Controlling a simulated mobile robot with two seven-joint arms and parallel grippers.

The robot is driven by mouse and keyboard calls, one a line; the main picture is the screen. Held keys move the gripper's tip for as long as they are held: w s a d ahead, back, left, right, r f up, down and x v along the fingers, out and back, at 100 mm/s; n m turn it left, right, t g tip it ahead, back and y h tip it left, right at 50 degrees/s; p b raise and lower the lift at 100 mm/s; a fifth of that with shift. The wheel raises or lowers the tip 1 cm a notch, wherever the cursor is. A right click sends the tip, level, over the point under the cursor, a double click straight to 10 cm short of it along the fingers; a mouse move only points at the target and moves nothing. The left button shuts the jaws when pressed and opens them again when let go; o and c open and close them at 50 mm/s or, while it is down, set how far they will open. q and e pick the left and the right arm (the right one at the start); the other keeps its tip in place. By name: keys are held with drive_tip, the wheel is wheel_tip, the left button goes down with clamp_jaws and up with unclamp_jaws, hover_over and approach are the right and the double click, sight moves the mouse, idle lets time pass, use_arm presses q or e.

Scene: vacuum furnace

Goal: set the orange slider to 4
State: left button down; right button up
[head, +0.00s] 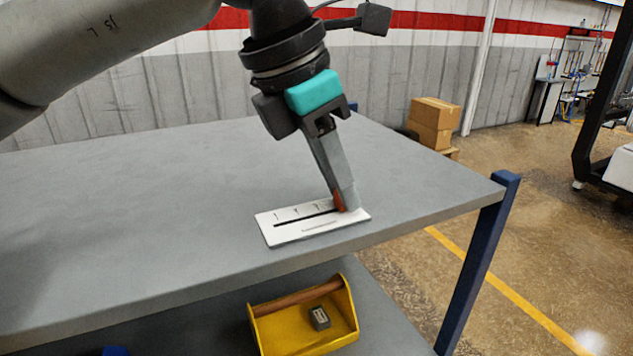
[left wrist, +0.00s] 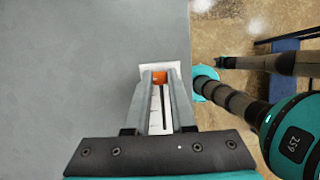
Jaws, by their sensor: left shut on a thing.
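A white slider panel (head: 290,236) lies flat on the grey table near its front edge, with a dark straight slot and several small tick marks beside it. The orange slider (head: 340,203) is at the right end of the slot in the head view, partly hidden by the fingers. My left gripper (head: 346,203) points down, shut on the orange slider. In the left wrist view the orange slider (left wrist: 158,77) shows between the fingertips at the far end of the panel (left wrist: 154,122), with the slot running back toward the gripper. Tick numbers are too small to read.
The grey table top (head: 130,220) is otherwise clear. A yellow tote (head: 285,330) with a wooden handle and a small grey block (head: 319,318) sits on the shelf below. Cardboard boxes (head: 432,122) stand on the floor behind the table's right side.

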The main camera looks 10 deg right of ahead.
use_arm(q)
drive_tip(key=shift+d+r, duration=0.1)
drive_tip(key=c, duration=0.8)
unclamp_jaws()
drive_tip(key=shift+w+d, duration=0.1)
drive_tip(key=shift+d, duration=0.05)
drive_tip(key=shift+o, duration=0.2)
drive_tip(key=v, duration=1.5)
drive_tip(key=shift+a, duration=0.2)
